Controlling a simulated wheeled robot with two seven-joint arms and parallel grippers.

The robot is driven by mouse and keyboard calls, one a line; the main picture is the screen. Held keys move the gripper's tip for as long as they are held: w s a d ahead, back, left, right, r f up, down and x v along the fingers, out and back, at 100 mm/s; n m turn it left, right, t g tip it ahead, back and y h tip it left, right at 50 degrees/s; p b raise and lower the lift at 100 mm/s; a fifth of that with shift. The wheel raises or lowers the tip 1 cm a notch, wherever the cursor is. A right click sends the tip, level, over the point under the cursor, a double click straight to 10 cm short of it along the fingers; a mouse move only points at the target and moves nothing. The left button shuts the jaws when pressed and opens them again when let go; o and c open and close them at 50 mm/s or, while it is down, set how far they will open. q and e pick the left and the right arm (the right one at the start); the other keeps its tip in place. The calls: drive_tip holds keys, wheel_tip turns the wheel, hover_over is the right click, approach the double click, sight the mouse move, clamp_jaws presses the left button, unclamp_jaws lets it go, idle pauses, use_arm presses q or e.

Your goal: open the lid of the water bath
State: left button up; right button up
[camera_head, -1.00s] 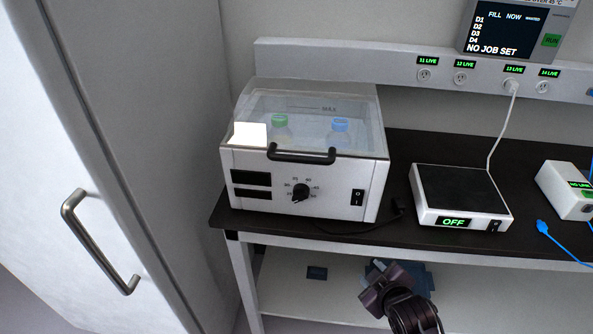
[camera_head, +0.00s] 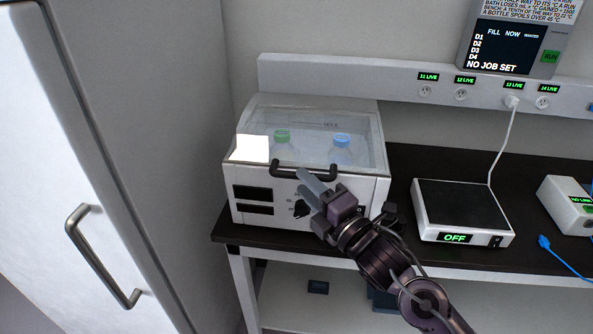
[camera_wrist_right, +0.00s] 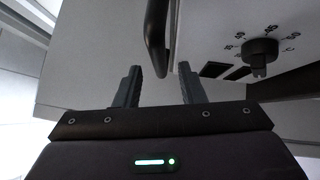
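The water bath (camera_head: 375,195) is a white box on the dark bench, with a dial and dark displays on its front. Its clear lid (camera_head: 310,122) is down, with a green-capped and a blue-capped bottle visible beneath. A black bar handle (camera_head: 290,174) runs along the lid's front edge. My right gripper (camera_head: 312,182) is in front of the bath, its fingers just below and near the handle. In the right wrist view, the gripper (camera_wrist_right: 158,85) is open, and the handle (camera_wrist_right: 156,40) stands ahead, between the finger lines and not visibly gripped. My left gripper is out of view.
A white hot plate (camera_head: 463,212) reading OFF sits right of the bath, with a white box (camera_head: 570,205) and blue cable further right. A tall white cabinet door with a metal handle (camera_head: 100,258) is close on the left. A socket rail (camera_head: 330,79) runs behind.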

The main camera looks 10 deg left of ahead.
drive_tip(key=shift+p+x, duration=0.45)
drive_tip(key=shift+x, duration=1.5)
clamp_jaws()
